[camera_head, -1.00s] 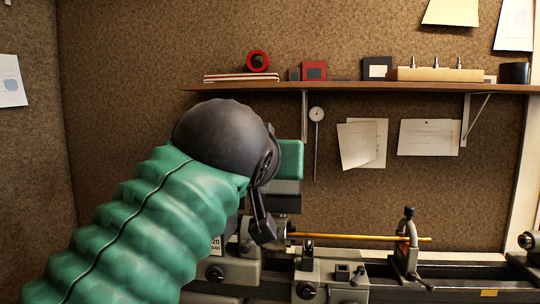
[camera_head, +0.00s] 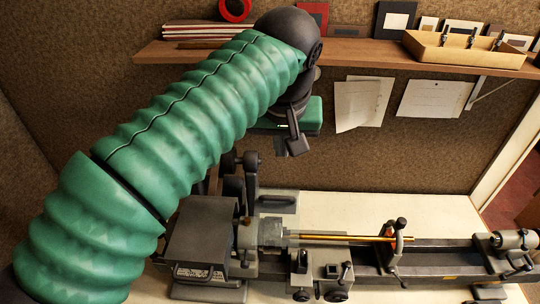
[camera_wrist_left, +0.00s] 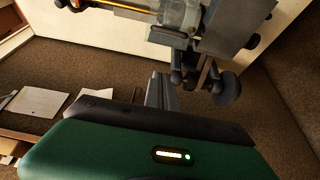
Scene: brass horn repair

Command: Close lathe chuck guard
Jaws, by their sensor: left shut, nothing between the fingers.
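The lathe (camera_head: 210,235) stands on the bench, with its grey headstock at the left and a brass rod (camera_head: 340,238) running right from the chuck (camera_head: 271,232). A clear, see-through cover, seemingly the chuck guard (camera_head: 298,239), shows around the chuck's right side; its exact position is hard to tell. The chuck area also shows at the top of the left wrist view (camera_wrist_left: 178,18). My left gripper (camera_head: 294,147) is shut and empty, above and behind the chuck, apart from it. Its fingers show in the left wrist view (camera_wrist_left: 161,92). My right gripper is not in view.
A wooden shelf (camera_head: 360,54) with a tool block crosses the back wall. A steady rest (camera_head: 397,242) and tailstock (camera_head: 510,242) stand to the right. The white bench behind the rod is clear.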

